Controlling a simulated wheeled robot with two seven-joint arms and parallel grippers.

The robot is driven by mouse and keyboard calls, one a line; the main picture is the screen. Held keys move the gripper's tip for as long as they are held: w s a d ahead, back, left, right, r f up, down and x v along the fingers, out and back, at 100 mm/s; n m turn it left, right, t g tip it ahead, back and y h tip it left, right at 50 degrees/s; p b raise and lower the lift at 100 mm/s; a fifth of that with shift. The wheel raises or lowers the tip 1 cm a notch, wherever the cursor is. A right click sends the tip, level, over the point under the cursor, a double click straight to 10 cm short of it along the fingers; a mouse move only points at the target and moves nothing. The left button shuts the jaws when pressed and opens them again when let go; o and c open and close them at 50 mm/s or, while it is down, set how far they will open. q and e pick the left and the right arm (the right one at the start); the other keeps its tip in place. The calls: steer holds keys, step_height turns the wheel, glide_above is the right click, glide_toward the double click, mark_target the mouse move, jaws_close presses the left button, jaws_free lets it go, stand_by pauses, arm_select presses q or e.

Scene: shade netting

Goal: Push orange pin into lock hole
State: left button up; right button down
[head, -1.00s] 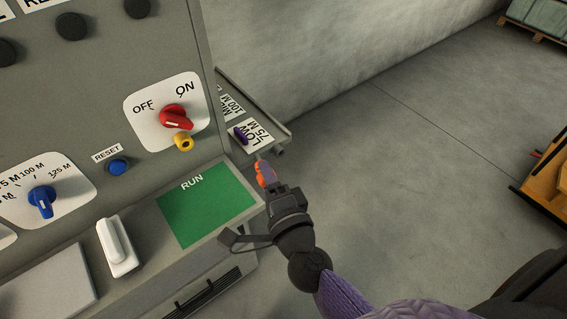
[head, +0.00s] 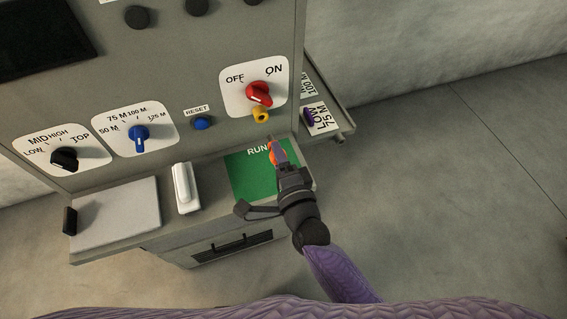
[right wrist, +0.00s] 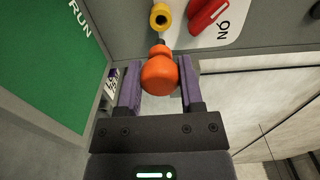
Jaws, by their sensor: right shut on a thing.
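The orange pin (right wrist: 159,76) is between the fingers of my right gripper (right wrist: 158,88) in the right wrist view, its dark tip pointing to the yellow lock hole piece (right wrist: 161,16). In the head view the orange pin (head: 276,153) shows at the tip of my right gripper (head: 279,156), in front of the green RUN area. The yellow lock piece (head: 261,115) sits just below the red OFF/ON knob (head: 260,93). The pin's tip looks close to the lock but apart from it. My left gripper is not in view.
A blue RESET button (head: 201,123), a blue knob (head: 139,133) and a black knob (head: 66,158) are on the panel. A white handle (head: 186,188) stands on the ledge beside the green RUN area (head: 245,181). A label shelf (head: 341,127) juts out at right.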

mark_target(269, 136)
steer(key=shift+w, duration=0.1)
steer(key=shift+b+x, duration=0.85)
steer(key=shift+x, duration=1.1)
steer(key=shift+b+x, duration=0.75)
steer(key=shift+x, duration=0.55)
steer(key=shift+w+a, duration=0.2)
steer(key=shift+w, duration=0.05)
steer(key=shift+c, duration=0.7)
jaws_free()
steer(key=shift+a, duration=0.1)
